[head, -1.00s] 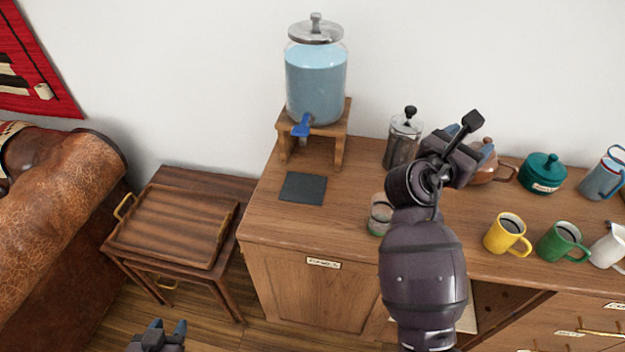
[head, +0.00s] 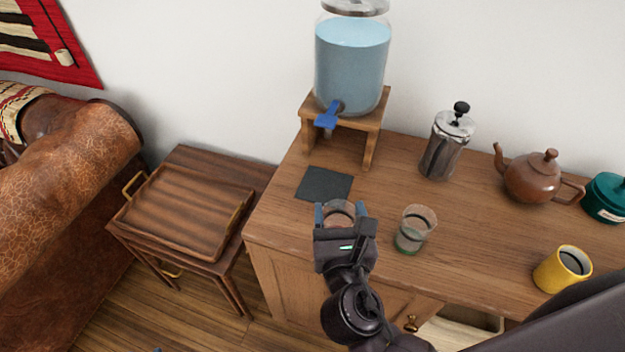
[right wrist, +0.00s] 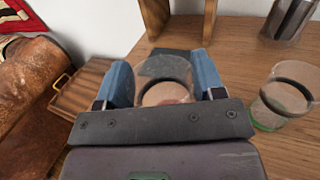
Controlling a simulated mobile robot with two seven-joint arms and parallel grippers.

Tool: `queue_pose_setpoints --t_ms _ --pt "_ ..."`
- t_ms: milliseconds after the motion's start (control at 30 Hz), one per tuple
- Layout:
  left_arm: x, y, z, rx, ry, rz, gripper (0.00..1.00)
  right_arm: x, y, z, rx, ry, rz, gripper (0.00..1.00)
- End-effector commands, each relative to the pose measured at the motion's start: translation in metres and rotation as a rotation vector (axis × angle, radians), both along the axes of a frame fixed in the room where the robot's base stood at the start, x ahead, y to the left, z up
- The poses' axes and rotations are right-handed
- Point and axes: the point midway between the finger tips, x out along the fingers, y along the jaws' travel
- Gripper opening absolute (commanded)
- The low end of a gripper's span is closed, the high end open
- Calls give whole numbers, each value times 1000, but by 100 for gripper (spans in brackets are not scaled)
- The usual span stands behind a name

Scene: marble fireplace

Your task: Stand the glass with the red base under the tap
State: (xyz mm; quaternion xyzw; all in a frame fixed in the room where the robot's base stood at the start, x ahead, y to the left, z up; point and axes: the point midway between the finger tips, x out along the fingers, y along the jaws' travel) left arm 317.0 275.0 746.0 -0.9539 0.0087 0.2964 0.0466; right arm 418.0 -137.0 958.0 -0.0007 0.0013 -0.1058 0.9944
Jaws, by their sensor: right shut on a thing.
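My right gripper (head: 338,212) is shut on a clear glass (right wrist: 163,72), with one blue finger on each side. The glass has a reddish tint low inside; my gripper hides most of it in the head view. It is near the counter's front edge, just in front of the dark square mat (head: 324,184). I cannot tell whether it touches the counter. The blue tap (head: 328,115) is on the water dispenser (head: 351,68), above and behind the mat. A second glass, with a green base (head: 414,231), stands to the right of my gripper.
The dispenser stands on a wooden stand (head: 369,122) with legs beside and behind the mat. A French press (head: 446,145), a brown teapot (head: 532,178) and a yellow mug (head: 562,270) stand to the right. A low table with a tray (head: 183,219) is at the left.

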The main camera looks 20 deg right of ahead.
Motion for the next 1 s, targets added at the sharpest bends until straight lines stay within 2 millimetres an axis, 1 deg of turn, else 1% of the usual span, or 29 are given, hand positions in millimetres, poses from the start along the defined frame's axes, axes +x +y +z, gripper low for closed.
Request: queue_pose_setpoints --t_ms 67,167,467,800,900,1000 --pt "-1 0 -1 0 2 0 43 1 2 -1 0 -3 11 18" --pt "-1 0 0 1 2 1 43 14 0 0 0 -7 13 18" --pt "-2 0 1 0 0 1 43 76 -12 1 0 -7 12 18" --pt "-1 0 -3 0 4 0 43 146 -27 -1 -1 -4 12 18" --pt "0 0 -4 0 3 0 43 161 -30 -1 0 -4 12 18" --pt "2 0 -3 0 -1 -1 43 170 -32 -1 -1 -3 11 18"
